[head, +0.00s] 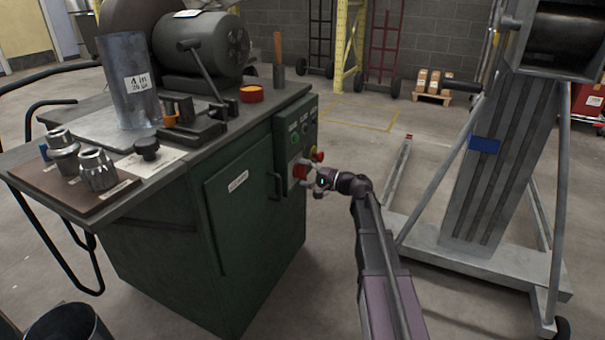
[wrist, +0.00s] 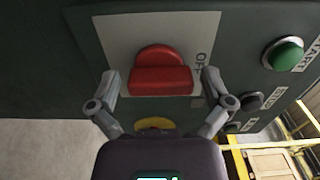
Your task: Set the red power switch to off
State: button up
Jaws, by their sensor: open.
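The red power switch (wrist: 160,72) is a red knob with a raised bar, on a light plate on the green machine's control panel (head: 295,140). In the wrist view an "OFF" label is printed to the right of the knob, and the bar lies across the picture. In the head view the switch (head: 299,171) is partly hidden by my gripper. My gripper (wrist: 160,85) is open, with one finger on each side of the knob. I cannot tell whether the fingers touch it. The gripper also shows in the head view (head: 312,177), right at the panel.
A green START button (wrist: 287,53) and dark buttons (wrist: 250,101) sit to the right in the wrist view. A yellow part (wrist: 155,124) is partly hidden behind my gripper. A grey wheeled stand (head: 480,170) is to the right of my arm. Floor is open between.

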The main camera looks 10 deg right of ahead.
jog(key=v, duration=1.1)
jog(key=shift+s+d, duration=0.25)
jog(key=shift+d, duration=0.05)
jog(key=s+a+f+n+g+h+p, duration=0.35)
jog(key=s+a+g+h+p, duration=0.2)
jog(key=s+a+p, duration=0.35)
jog(key=s+r+n+g+h+p, duration=0.3)
jog(key=s+n+g+h+p, duration=0.15)
jog(key=s+h+p, duration=0.65)
notch_tip(320, 180, up, 37)
jog(key=s+m+y+p, duration=0.1)
jog(key=y+p, duration=0.1)
jog(key=p, duration=3.3)
jog(key=shift+s+d+r+g, duration=0.15)
jog(key=shift+s+d+g, duration=0.05)
jog(key=shift+s+g, duration=0.15)
